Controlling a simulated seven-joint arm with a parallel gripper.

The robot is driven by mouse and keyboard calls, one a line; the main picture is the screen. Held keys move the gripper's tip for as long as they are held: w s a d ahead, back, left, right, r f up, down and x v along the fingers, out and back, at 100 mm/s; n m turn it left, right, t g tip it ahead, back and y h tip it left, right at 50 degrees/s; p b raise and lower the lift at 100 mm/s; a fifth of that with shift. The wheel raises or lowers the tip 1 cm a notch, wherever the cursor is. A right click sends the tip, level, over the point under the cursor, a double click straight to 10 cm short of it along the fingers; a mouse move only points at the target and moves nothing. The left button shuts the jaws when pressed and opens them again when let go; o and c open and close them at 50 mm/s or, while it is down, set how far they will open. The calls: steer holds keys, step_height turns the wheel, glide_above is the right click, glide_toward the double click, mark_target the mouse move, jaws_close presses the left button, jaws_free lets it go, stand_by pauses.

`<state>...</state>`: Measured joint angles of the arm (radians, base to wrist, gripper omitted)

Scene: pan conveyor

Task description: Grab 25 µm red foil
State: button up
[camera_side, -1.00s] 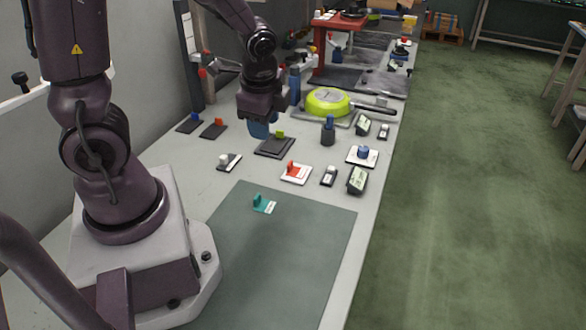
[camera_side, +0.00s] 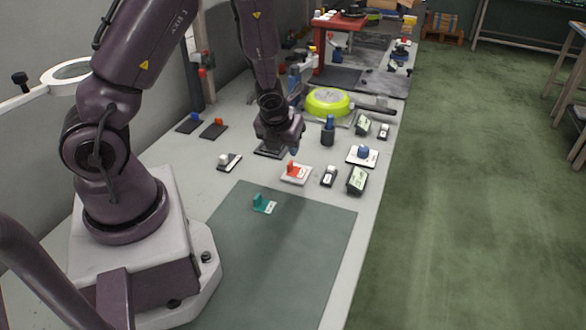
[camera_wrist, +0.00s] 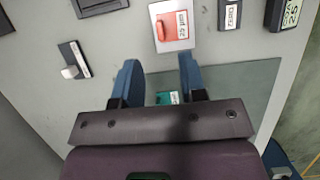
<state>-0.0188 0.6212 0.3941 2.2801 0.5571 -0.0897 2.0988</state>
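The red foil (camera_side: 293,171) lies on a small white plate and has an upright red tab. In the wrist view the red foil (camera_wrist: 172,27) shows near the top, with a printed label that I read as 25 µm. My gripper (camera_side: 294,150) hangs above and just behind it in the side view. In the wrist view my gripper (camera_wrist: 158,70) has its two blue fingers spread apart, with nothing between them. The foil is ahead of the fingertips and not touched.
A teal tabbed piece (camera_side: 264,204) lies on the grey-green mat (camera_side: 290,250). A white-knobbed dark plate (camera_side: 228,162) is to the left. A small dark block (camera_side: 329,176) and a display box (camera_side: 356,181) stand close right. A green-yellow pan (camera_side: 327,102) is behind.

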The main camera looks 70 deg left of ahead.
mark_target(290, 163)
steer(key=shift+x, duration=3.9)
steer(key=shift+c, duration=0.4)
jaws_close()
